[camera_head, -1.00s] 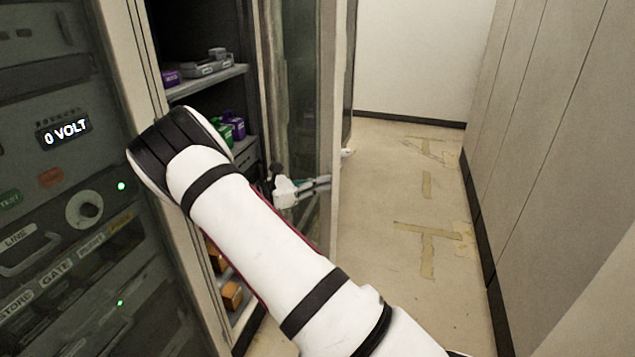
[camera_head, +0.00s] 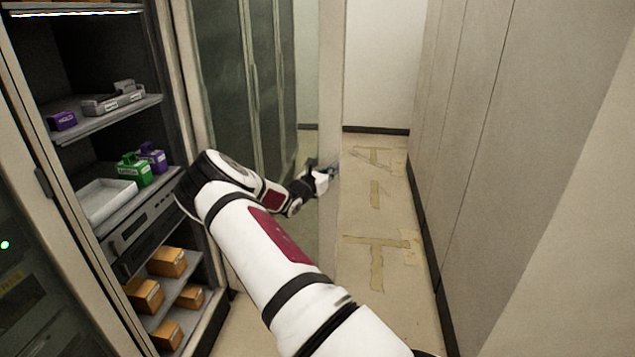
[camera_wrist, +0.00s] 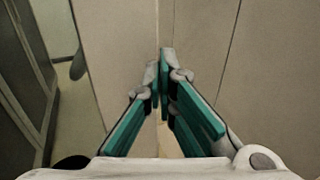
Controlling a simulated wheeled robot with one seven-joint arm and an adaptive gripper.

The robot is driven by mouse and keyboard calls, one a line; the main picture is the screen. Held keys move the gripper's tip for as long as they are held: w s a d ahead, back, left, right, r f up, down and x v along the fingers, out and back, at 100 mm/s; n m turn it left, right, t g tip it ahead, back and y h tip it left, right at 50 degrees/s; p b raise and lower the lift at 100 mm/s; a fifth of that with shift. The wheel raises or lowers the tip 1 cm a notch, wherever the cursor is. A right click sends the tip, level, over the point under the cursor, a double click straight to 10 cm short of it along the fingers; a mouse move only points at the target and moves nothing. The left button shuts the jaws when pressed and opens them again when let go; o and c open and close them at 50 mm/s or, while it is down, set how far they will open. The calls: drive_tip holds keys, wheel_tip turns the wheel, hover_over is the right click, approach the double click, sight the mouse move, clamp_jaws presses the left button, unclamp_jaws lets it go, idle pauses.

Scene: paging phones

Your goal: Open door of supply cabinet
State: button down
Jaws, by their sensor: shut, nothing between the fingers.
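The supply cabinet (camera_head: 160,105) stands at the left in the head view, its shelves uncovered. Its glass door (camera_head: 228,110) stands swung out to the right of the shelves, with a pale frame edge (camera_head: 331,85). My arm reaches across in front of the door. My gripper (camera_head: 330,171) is at that pale frame edge, and I cannot tell whether it touches it. In the wrist view my gripper (camera_wrist: 163,62) has its teal fingers closed together at the tips, with nothing between them. A pale panel (camera_wrist: 112,50) lies close behind the fingers.
The shelves hold purple and green boxes (camera_head: 134,170), a white tray (camera_head: 105,199) and several orange-brown boxes (camera_head: 168,262). Tall pale panels (camera_head: 500,150) line the right side. The taped floor (camera_head: 385,220) between is clear.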

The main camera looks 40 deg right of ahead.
drive_tip(key=w+d+b, duration=0.4)
drive_tip(key=d+b, duration=0.1)
drive_tip(key=d, duration=0.2)
drive_tip(key=w+d+b, duration=0.5)
drive_tip(key=d, duration=0.3)
drive_tip(key=shift+w+d+n+t, duration=0.2)
drive_tip(key=shift+n+t, duration=0.1)
drive_tip(key=shift+t, duration=0.1)
drive_tip(key=shift+s+a, duration=0.1)
drive_tip(key=shift+s, duration=0.05)
